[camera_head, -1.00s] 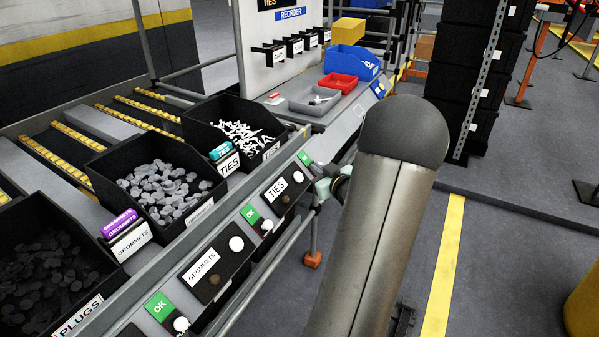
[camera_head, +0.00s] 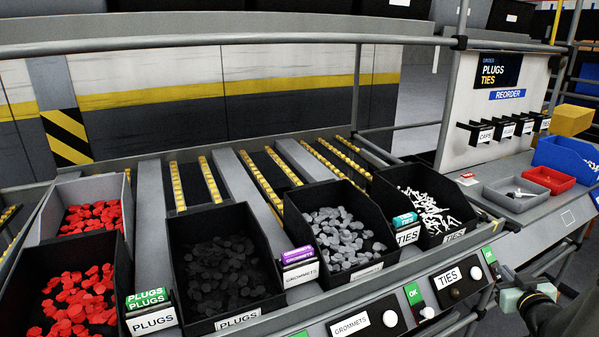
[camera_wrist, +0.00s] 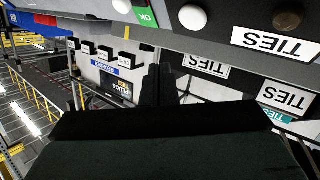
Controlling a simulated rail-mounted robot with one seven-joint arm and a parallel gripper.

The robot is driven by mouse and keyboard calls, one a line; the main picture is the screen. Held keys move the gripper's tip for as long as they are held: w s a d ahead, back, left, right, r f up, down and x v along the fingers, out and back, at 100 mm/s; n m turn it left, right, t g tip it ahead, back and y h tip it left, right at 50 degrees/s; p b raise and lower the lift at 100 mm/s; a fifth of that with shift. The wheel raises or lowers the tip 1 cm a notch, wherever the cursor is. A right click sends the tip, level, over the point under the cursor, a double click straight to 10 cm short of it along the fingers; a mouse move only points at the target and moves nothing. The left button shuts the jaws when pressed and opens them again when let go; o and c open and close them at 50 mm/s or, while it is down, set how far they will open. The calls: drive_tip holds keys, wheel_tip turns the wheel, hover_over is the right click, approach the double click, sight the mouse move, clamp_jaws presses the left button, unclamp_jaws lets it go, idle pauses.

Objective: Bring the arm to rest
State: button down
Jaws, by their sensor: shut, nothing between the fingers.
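My gripper (camera_wrist: 158,85) shows in the wrist view as two dark fingers close together, with nothing seen between them. It is near the front rail of the rack, by a TIES label (camera_wrist: 276,43). The wrist picture is upside down. In the head view, part of my arm (camera_head: 545,312) is at the lower right edge, just right of the TIES button panel (camera_head: 459,277). The fingertips cannot be made out there. Whether they touch the rail cannot be told.
Bins of red parts (camera_head: 76,295), black plugs (camera_head: 228,270), grey grommets (camera_head: 345,237) and white ties (camera_head: 428,210) stand on the rack. A grey tray (camera_head: 498,197), red tray (camera_head: 548,178) and blue bin (camera_head: 567,155) stand at right. A metal rail (camera_head: 250,40) crosses above.

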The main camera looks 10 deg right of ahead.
drive_tip(key=w+a+r+g+p, duration=0.2)
drive_tip(key=a+r+p, duration=0.1)
drive_tip(key=a, duration=0.4)
drive_tip(key=w+a+r+g+y+p, duration=0.1)
drive_tip(key=w+a+r+g+p, duration=0.15)
drive_tip(key=a, duration=0.55)
drive_tip(key=w+a+r+g+p, duration=0.1)
drive_tip(key=a+r+g+p, duration=0.2)
drive_tip(key=a, duration=0.4)
drive_tip(key=s+a+r+n+g+y+p, duration=0.1)
drive_tip(key=s+a+r+g+y+p, duration=0.1)
drive_tip(key=s+a, duration=0.7)
drive_tip(key=s+a+r+n+g+y+p, duration=0.1)
drive_tip(key=s+a+r+g+y+p, duration=0.2)
drive_tip(key=s+a, duration=0.6)
drive_tip(key=a+g+p, duration=0.1)
drive_tip(key=a+g, duration=0.1)
drive_tip(key=a, duration=0.5)
drive_tip(key=shift+s+a+r, duration=0.15)
drive_tip(key=shift+s+a, duration=0.15)
drive_tip(key=shift+s, duration=0.05)
